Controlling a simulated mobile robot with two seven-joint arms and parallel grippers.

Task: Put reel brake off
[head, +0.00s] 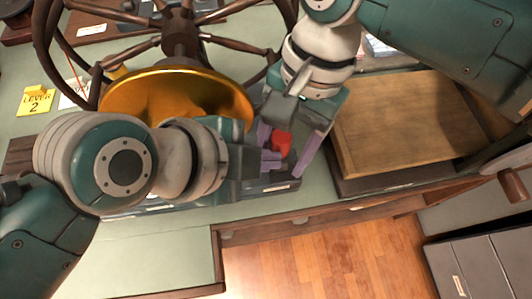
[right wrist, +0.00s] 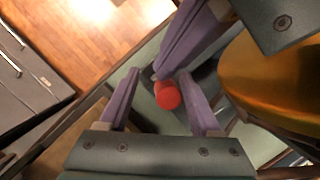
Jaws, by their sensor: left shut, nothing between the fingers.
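A red knob (head: 282,143), the only brake-handle-like part in view, stands at the front of the counter beside the brass bowl-shaped part (head: 190,92) of a dark spoked wheel. It also shows in the right wrist view (right wrist: 168,96). My right gripper (head: 286,152) comes from above with its purple fingers open, one on either side of the knob, with visible gaps in the wrist view. My left gripper (head: 270,161) is shut and empty, its fingertips close beside the knob; I cannot tell whether they touch. The knob's lower part and mount are mostly hidden.
A wooden board or box (head: 405,125) lies to the right. A yellow "LEVER 2" card (head: 35,101) lies at the left. Wheel spokes (head: 235,42) rise behind the grippers. Grey drawers (head: 480,265) stand at lower right, with open wooden floor (head: 320,260) in front.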

